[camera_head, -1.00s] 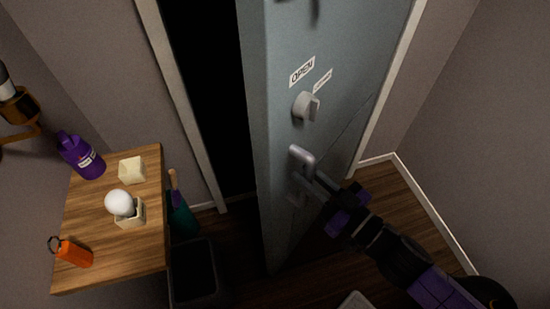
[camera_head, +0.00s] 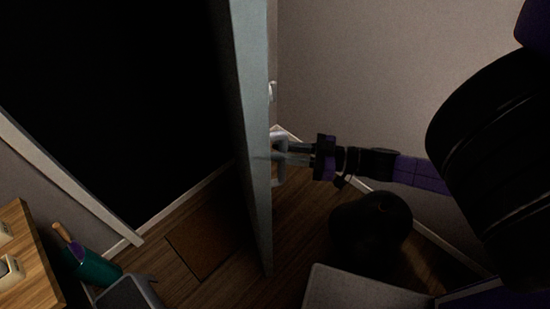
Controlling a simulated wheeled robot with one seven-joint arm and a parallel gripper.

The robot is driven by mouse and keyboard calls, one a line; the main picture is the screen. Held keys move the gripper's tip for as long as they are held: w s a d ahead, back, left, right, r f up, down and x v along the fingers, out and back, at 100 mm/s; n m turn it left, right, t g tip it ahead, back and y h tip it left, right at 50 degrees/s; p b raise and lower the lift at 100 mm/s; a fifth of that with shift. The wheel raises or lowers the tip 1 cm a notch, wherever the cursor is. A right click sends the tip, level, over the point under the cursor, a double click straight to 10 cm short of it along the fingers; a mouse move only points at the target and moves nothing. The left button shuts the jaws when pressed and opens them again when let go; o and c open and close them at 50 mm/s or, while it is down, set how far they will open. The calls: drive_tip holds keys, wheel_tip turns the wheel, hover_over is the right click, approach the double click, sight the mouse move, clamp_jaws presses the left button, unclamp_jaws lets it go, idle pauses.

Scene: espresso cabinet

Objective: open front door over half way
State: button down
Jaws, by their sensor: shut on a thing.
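The front door (camera_head: 254,135) is a grey-blue slab seen nearly edge-on in the head view. It stands well open, with a wide dark doorway (camera_head: 110,90) to its left. The door handle (camera_head: 279,160) sticks out from the door's right face. My gripper (camera_head: 286,156) reaches in from the right and is shut on the handle. My black and purple arm stretches from there to the right edge. The door's face with its sign is turned out of sight.
A wooden table (camera_head: 30,262) stands at the lower left, beside a teal holder (camera_head: 92,266) and a grey bin (camera_head: 128,294). A brown mat (camera_head: 205,241) lies at the doorway. A wall (camera_head: 375,85) closes off the right side.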

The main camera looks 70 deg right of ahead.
drive_tip(key=shift+s+d+f, duration=0.1)
drive_tip(key=shift+s+d, duration=0.2)
drive_tip(key=c, duration=1.3)
unclamp_jaws()
drive_tip(key=shift+s+d+b, duration=0.2)
drive_tip(key=shift+s+b, duration=0.1)
drive_tip(key=shift+s, duration=0.95)
drive_tip(key=shift+s+d+b, duration=0.2)
drive_tip(key=shift+s+b, duration=0.15)
drive_tip(key=shift+s, duration=0.95)
drive_tip(key=shift+s+d+b, duration=0.2)
drive_tip(key=shift+s+b, duration=0.1)
drive_tip(key=shift+s, duration=0.95)
